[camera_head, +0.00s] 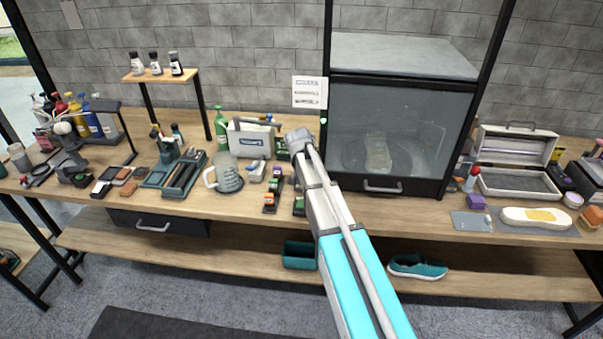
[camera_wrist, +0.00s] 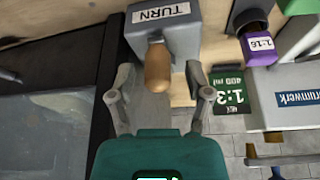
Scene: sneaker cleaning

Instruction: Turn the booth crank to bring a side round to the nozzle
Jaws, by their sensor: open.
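The crank's grey box (camera_wrist: 165,35), labelled TURN, is at the top of the wrist view. Its wooden handle (camera_wrist: 158,68) points toward my gripper. My gripper (camera_wrist: 159,96) is open, with one finger on each side of the handle's near end. I see gaps between the fingers and the wood. The booth (camera_head: 395,130) is a dark-framed cabinet with a closed glass door in the head view. A pale shoe-like shape (camera_head: 378,153) shows dimly inside on a round plate. In the head view my arm hides the crank, and the nozzle cannot be made out.
A white caddy (camera_head: 252,138) and a measuring jug (camera_head: 226,175) stand left of my arm. A green 1:3 label (camera_wrist: 230,93) and a purple 1:16 block (camera_wrist: 260,47) lie right of the crank. A teal shoe (camera_head: 417,267) rests on the lower shelf.

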